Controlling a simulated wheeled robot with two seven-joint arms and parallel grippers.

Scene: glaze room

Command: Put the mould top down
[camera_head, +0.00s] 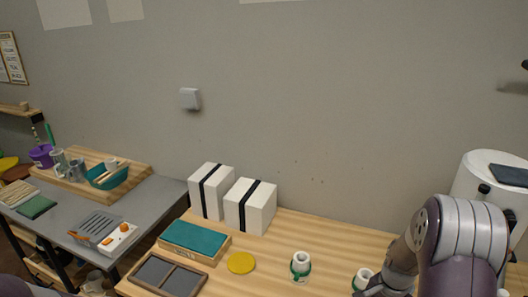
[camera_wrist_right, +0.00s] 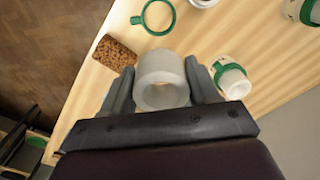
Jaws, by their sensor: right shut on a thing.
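My right gripper (camera_wrist_right: 160,72) is shut on a pale round piece with a hole in it, which I take to be the mould top (camera_wrist_right: 160,68). The piece sits between both fingers, over the wooden table; I cannot tell whether it touches the table. In the head view my right arm comes in at the lower right and the held piece does not show. A white mould with a green band (camera_wrist_right: 232,80) stands just right of the gripper. Another banded mould (camera_head: 301,266) shows in the head view. My left gripper is not in view.
On the wooden table (camera_head: 330,238) are a brown cork block (camera_wrist_right: 115,53), a loose green band (camera_wrist_right: 157,17), a yellow disc (camera_head: 241,263), a teal-topped board (camera_head: 195,237), a grey divided tray (camera_head: 168,276) and two strapped white blocks (camera_head: 250,206). The table's edge lies left in the wrist view.

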